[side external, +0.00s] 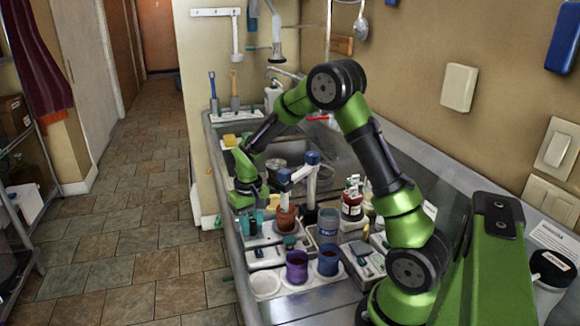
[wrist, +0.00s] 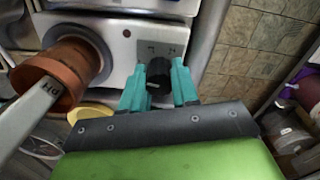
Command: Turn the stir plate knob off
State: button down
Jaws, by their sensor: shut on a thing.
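The stir plate (wrist: 112,22) is a pale box with a control face, and it also shows in the side view (side external: 262,240). Its black knob (wrist: 158,70) stands on that face between my fingertips in the wrist view. My gripper (wrist: 158,82) has teal fingers, one on each side of the knob, and is shut on it. In the side view my gripper (side external: 252,222) reaches down at the plate's left end, and the knob is hidden there. A terracotta-coloured vessel (wrist: 75,68) stands at the plate, left of the knob in the wrist view. The knob's pointer direction cannot be told.
A blue-grey bucket (side external: 328,222), a purple cup (side external: 297,266) and a red-filled bottle (side external: 352,198) crowd the counter to the right. A white arm-like stand (side external: 312,180) rises close to my gripper. The tiled floor (side external: 150,240) lies open beyond the counter's left edge.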

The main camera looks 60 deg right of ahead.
aim_at(251, 221)
jog(key=shift+n, duration=0.9)
jog(key=c, duration=0.8)
grip_release()
jog(key=shift+c, duration=0.2)
notch_tip(251, 221, up, 17)
